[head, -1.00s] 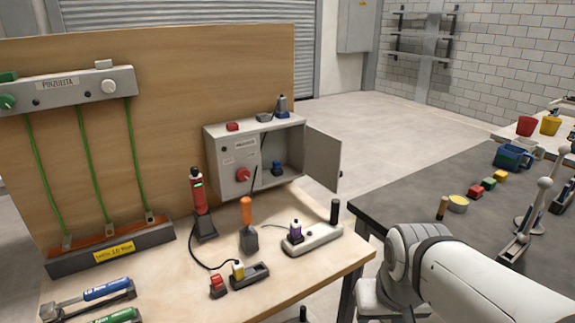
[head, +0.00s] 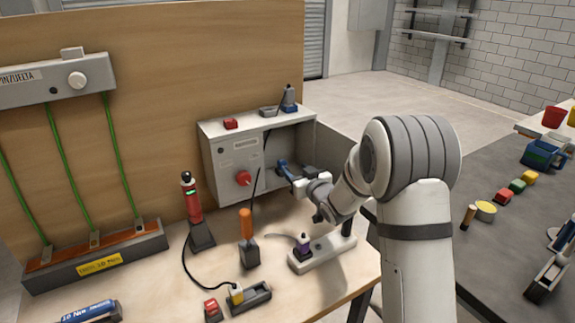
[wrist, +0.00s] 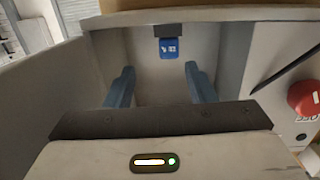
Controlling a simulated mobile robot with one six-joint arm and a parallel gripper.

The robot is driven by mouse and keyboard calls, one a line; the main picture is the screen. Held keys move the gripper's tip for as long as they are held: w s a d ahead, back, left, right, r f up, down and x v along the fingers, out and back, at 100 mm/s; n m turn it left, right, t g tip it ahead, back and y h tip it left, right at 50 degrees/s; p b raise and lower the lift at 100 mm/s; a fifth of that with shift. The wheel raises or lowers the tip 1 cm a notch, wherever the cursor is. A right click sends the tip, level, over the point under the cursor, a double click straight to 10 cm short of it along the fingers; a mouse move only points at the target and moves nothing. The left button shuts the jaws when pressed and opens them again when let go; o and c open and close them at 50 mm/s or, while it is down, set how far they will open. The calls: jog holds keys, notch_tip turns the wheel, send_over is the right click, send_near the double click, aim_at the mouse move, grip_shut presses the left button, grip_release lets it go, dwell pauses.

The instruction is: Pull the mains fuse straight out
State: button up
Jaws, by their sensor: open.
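The blue mains fuse (wrist: 168,48) sits in a dark holder inside the open fuse box (head: 226,160), with a small white mark on its face. My gripper (wrist: 160,72) is open, its two blue fingers spread apart with nothing between them. In the wrist view the fuse appears above the gap between the fingertips and apart from them. In the head view my gripper (head: 283,167) reaches into the box opening, and I cannot make out the fuse separately from the blue fingers.
The open box door (head: 338,150) stands beside my wrist. A red knob (head: 243,178) is on the box front. Small parts sit on its top, including a blue-grey one (head: 289,98). Below are a white power strip (head: 322,252), an orange-handled tool (head: 246,225) and a red torch-like device (head: 191,200).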

aim_at(280, 160)
jog(key=shift+w+a+f+y, duration=0.3)
jog(key=shift+w+a+y, duration=0.4)
jog(key=shift+w, duration=0.05)
jog(key=shift+n, duration=0.3)
jog(key=p+x, duration=0.1)
jog(key=x, duration=0.6)
jog(key=shift+w+a+r+p, duration=0.15)
jog(key=shift+a+p, duration=0.2)
jog(key=shift+p, duration=0.05)
jog(key=shift+c, duration=0.4)
jog(key=c, duration=1)
jog(key=shift+r, duration=0.15)
jog(key=shift+r, duration=0.7)
jog(key=shift+r, duration=0.15)
